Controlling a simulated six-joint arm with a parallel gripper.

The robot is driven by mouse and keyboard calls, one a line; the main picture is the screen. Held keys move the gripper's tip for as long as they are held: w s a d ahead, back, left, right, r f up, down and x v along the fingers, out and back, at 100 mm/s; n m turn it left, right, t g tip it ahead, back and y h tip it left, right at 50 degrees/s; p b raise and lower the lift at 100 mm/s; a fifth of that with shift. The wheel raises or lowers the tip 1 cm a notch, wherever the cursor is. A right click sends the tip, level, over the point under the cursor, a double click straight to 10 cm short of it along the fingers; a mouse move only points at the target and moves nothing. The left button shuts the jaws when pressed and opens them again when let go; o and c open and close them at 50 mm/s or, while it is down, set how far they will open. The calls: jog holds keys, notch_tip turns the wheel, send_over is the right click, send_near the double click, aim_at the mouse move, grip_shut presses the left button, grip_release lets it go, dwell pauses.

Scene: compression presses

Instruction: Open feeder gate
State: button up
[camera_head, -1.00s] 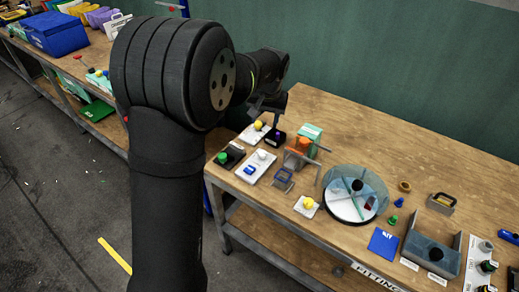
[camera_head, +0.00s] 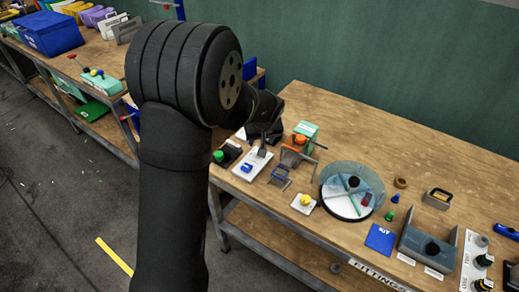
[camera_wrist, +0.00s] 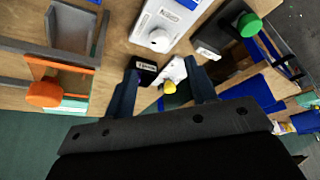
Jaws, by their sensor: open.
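A grey fixture with an orange frame and round orange knob (camera_head: 300,140) stands on the wooden bench; it may be the feeder gate, but no readable label confirms this. In the head view my wrist partly hides the gripper.
A white box with a white knob (camera_wrist: 160,38) and a black box with a green button (camera_wrist: 249,24) lie close by. A clear round drum (camera_head: 352,191), yellow-button plate (camera_head: 304,203) and grey tray (camera_head: 429,243) stand to the right.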

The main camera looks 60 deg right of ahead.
jog(key=x, duration=0.8)
jog(key=shift+f, duration=0.25)
jog(key=c, duration=1)
